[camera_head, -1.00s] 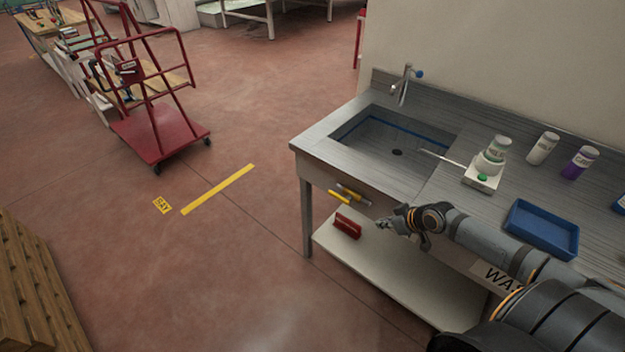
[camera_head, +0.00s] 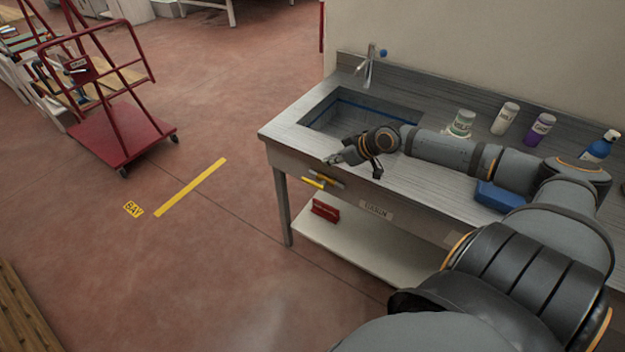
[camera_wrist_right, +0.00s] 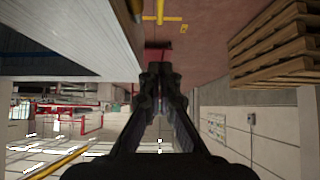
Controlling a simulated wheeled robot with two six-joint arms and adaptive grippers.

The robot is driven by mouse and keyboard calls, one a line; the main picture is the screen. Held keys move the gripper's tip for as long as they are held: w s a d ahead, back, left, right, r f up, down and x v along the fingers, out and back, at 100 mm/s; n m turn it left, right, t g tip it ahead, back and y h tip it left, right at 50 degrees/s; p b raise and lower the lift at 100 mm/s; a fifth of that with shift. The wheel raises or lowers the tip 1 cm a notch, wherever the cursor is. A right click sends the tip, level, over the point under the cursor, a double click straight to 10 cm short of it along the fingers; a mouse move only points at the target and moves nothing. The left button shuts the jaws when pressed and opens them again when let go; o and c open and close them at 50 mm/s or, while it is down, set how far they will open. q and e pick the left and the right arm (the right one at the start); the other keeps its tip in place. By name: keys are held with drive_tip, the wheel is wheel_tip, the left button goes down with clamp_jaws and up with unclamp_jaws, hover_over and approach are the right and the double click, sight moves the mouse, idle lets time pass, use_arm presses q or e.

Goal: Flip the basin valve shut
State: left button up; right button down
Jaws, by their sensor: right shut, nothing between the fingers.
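The basin valve shows a yellow lever (camera_head: 313,183) beside a short metallic pipe, below the front edge of the sink bench (camera_head: 285,133). The lever points out to the left, slightly tilted. My right gripper (camera_head: 329,161) is shut and empty, just above the valve in the picture, in front of the bench's front edge. I see no contact with the lever. In the right wrist view the shut fingers (camera_wrist_right: 160,72) point over the floor, and I cannot make out the valve there for certain. My left gripper is not in view.
The basin (camera_head: 335,112) is partly hidden by my right arm. Bottles (camera_head: 504,118), a blue tray (camera_head: 497,197) and a tap (camera_head: 369,65) are on the bench. A red box (camera_head: 325,210) sits on the lower shelf (camera_head: 350,243). Floor left of the bench is clear up to a red trolley (camera_head: 120,140).

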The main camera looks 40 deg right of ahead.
sight(305, 179)
drive_tip(key=b+x, duration=0.2)
drive_tip(key=x, duration=0.6)
drive_tip(key=shift+w, duration=0.1)
drive_tip(key=f, duration=0.3)
drive_tip(key=shift+w+a+f, duration=0.1)
drive_tip(key=shift+w+f, duration=0.1)
drive_tip(key=shift+f, duration=0.15)
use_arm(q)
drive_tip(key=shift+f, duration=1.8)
use_arm(e)
drive_tip(key=shift+f, duration=0.5)
